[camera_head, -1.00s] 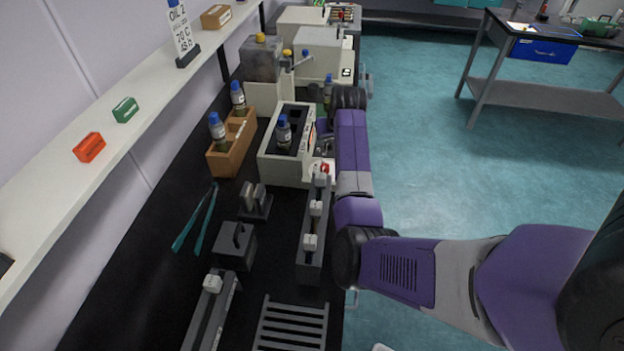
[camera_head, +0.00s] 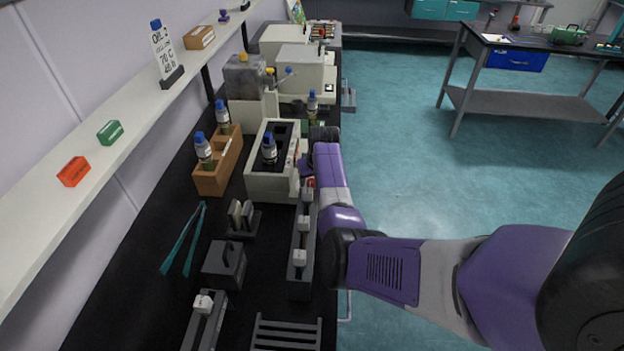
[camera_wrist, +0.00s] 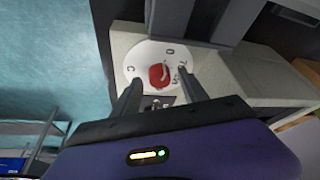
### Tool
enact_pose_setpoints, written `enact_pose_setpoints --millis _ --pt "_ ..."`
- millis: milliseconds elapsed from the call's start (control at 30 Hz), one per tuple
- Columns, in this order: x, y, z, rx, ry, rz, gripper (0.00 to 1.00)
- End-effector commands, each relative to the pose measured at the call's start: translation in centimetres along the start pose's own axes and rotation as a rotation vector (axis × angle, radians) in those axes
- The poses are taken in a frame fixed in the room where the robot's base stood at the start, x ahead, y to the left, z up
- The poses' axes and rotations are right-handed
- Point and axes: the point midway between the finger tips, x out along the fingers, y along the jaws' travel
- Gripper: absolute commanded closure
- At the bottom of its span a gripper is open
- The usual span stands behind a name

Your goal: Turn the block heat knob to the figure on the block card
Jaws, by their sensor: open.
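The block heat knob (camera_wrist: 158,74) is red with a pale pointer line and sits on a round white dial marked C, O and 70 or similar; the smaller marks are hard to read. In the wrist view my gripper (camera_wrist: 160,82) is open, with one finger on each side of the knob; I cannot tell whether they touch it. The heating block (camera_head: 256,184) is a pale box with dark wells and one blue-capped bottle (camera_head: 269,150). The white card (camera_head: 162,48) on the shelf reads OIL 2, 70 C, 48 h.
A wooden rack (camera_head: 212,183) with blue-capped bottles stands left of the block. Nearer are a grey clamp rail (camera_head: 301,255), teal tongs (camera_head: 183,240) and a slatted grey rack (camera_head: 286,333). The shelf (camera_head: 40,225) runs along the left wall. Open floor lies to the right.

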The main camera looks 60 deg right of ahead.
Motion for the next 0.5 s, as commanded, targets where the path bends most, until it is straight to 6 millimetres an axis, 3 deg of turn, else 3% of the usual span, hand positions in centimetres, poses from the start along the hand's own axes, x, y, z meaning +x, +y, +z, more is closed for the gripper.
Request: enact_pose_setpoints --millis 267,500 --pt "0.11 0.02 -0.04 0.000 0.001 0.000 0.49" --pt "0.10 0.02 -0.04 0.000 0.001 0.001 0.94"
